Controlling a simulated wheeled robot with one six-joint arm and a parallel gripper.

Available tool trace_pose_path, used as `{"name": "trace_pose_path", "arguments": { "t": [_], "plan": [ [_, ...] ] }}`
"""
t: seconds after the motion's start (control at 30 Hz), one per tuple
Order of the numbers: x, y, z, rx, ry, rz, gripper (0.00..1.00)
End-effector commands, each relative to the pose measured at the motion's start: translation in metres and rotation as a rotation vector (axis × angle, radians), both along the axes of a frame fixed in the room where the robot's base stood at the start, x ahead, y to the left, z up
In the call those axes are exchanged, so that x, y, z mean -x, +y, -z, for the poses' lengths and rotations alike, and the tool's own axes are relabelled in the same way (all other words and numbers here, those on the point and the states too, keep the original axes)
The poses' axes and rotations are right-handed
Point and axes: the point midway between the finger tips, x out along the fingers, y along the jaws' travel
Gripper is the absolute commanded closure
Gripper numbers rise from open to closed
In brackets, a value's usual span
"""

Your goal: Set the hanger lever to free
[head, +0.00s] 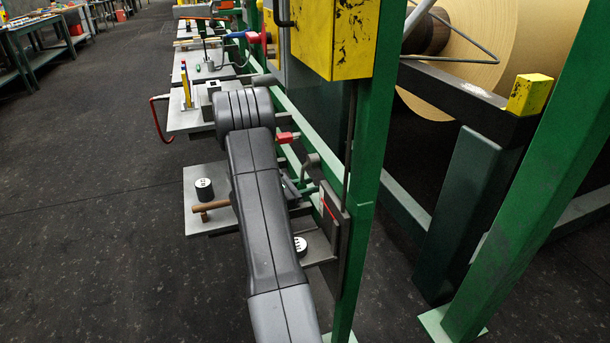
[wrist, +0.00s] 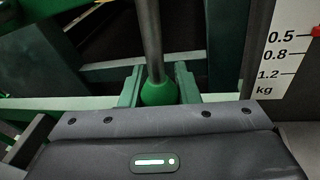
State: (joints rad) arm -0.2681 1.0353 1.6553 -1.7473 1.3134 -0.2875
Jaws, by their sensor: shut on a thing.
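In the wrist view, a lever with a grey rod (wrist: 150,35) ends in a green ball knob (wrist: 158,93). My gripper (wrist: 158,88) is shut on this knob, with one finger on each side of it. The rod runs upward out of the picture. In the head view, my dark grey arm covers much of this spot, and only a little of my gripper shows (head: 301,189). No mark for "free" can be read in either view. I cannot tell the lever's setting.
A white scale plate (wrist: 290,58) marked in kg, with a red pointer, is right of the lever. A grey shelf (head: 207,172) holds a black-and-white weight (head: 204,189) and a wooden-handled tool (head: 210,207). A green post (head: 368,150) stands close on the right. Open floor lies left.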

Motion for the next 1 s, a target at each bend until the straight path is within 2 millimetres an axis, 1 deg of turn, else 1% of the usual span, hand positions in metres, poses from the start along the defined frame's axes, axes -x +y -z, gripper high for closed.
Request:
{"name": "trace_pose_path", "arguments": {
  "t": [0.03, 0.3, 0.87, 0.9, 0.97, 1.0],
  "plan": [
    [0.003, -0.001, -0.002, 0.009, 0.03, 0.0, 1.0],
    [0.014, -0.004, 0.0, 0.045, 0.137, -0.001, 1.0],
    [0.018, -0.006, 0.003, 0.056, 0.173, 0.0, 1.0],
    [0.018, -0.006, 0.003, 0.056, 0.173, 0.001, 0.69],
    [0.018, -0.006, 0.003, 0.055, 0.173, 0.001, 0.58],
    [0.018, -0.006, 0.003, 0.056, 0.172, 0.001, 0.5]
  ]
}}
